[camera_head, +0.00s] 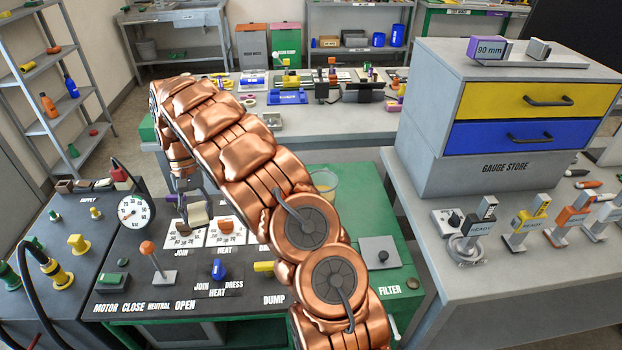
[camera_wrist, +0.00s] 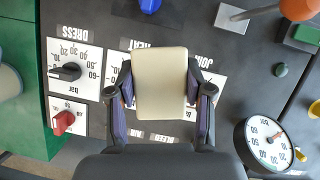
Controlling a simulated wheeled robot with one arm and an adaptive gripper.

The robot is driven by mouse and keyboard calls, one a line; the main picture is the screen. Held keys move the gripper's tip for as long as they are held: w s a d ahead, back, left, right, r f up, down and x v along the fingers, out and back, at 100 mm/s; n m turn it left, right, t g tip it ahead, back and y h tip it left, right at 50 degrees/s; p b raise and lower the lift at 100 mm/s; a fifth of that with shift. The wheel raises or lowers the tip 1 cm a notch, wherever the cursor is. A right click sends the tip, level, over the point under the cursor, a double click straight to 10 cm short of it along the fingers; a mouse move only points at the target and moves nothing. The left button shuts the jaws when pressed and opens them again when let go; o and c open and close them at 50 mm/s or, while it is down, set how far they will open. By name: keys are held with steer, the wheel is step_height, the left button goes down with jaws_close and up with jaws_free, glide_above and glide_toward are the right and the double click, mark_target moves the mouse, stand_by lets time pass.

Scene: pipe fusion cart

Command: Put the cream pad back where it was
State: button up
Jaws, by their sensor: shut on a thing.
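The cream pad (camera_wrist: 159,80) is a rounded rectangular block in the middle of the wrist view. My gripper (camera_wrist: 160,91) is shut on it, with one dark finger at each side. In the head view the pad (camera_head: 197,214) shows below my gripper (camera_head: 194,203), near the back of the dark control panel (camera_head: 128,285). It appears to be above the panel, over the dial cards. In the wrist view the pad hides most of the HEAT dial card and part of the JOIN card (camera_wrist: 211,85). I cannot tell the exact height.
A round pressure gauge (camera_head: 134,211) stands left of my gripper. An orange-topped lever (camera_head: 147,248) and a blue knob (camera_head: 218,268) rise in front. A black knob (camera_wrist: 66,71) and red knob (camera_wrist: 63,122) lie beside the pad. My arm hides the panel's right part.

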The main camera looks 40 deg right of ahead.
steer(key=w+d+f+m+t+y+b, duration=0.1)
steer(key=w+d+m+t, duration=0.15)
steer(key=d+m, duration=0.75)
steer(key=w+d+f+m+t+y+b, duration=0.15)
steer(key=d+m+t, duration=0.25)
steer(key=d+m, duration=0.65)
steer(key=s+d+r+m+t+h, duration=0.1)
steer(key=s+d+m+h, duration=0.15)
steer(key=d+m, duration=0.7)
steer(key=s+d+m+t+h, duration=0.1)
steer(key=s+d+m+h, duration=0.2)
steer(key=d, duration=1.1)
steer(key=shift+m, duration=0.7)
steer(key=f, duration=0.3)
steer(key=f+p, duration=0.1)
steer(key=f, duration=0.2)
steer(key=f+p, duration=0.1)
steer(key=f, duration=0.2)
steer(key=shift+w+a+f, duration=0.15)
steer(key=shift+w+f, duration=0.25)
steer(key=o, duration=1.1)
